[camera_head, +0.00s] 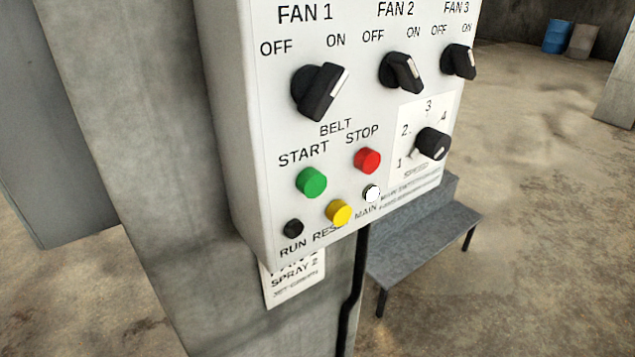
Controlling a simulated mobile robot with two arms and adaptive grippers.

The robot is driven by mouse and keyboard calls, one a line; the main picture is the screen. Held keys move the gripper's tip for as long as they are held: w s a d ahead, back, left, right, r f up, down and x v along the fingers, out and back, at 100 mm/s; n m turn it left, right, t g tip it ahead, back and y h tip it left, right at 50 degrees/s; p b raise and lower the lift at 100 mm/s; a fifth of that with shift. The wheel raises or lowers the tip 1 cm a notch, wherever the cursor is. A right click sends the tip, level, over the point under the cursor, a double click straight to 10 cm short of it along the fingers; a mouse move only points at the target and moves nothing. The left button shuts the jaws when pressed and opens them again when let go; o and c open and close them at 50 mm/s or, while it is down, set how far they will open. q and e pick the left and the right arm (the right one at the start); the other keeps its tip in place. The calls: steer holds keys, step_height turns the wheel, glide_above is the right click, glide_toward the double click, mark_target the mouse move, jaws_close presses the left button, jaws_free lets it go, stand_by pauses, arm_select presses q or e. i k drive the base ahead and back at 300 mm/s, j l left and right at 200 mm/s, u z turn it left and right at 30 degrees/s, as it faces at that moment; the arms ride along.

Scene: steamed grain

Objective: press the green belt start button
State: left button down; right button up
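The green belt start button (311,182) sits on the front of a white control box (245,130), under the word START. It stands out from the panel face. The red stop button (367,160) is to its right and a little higher. Neither of my grippers shows in the head view, and nothing touches the green button.
Three black fan knobs, including the FAN 1 knob (320,92), and a speed dial (433,144) share the panel. The box is on a concrete pillar (130,130). A grey step bench (425,240) stands right of the pillar. Sandy floor lies open beyond.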

mark_target(312, 184)
steer(key=l+u, duration=0.15)
steer(key=u, duration=0.2)
steer(key=l+u, duration=0.1)
steer(key=u, duration=0.3)
steer(key=k+l+u, duration=0.15)
steer(key=l, duration=0.25)
steer(key=l+u, duration=0.15)
steer(key=l, duration=0.25)
steer(key=k+l+u, duration=0.15)
steer(key=l, duration=0.2)
steer(key=k+l+u, duration=0.15)
steer(key=l, duration=0.2)
steer(key=k+l, duration=0.25)
steer(key=l, duration=0.15)
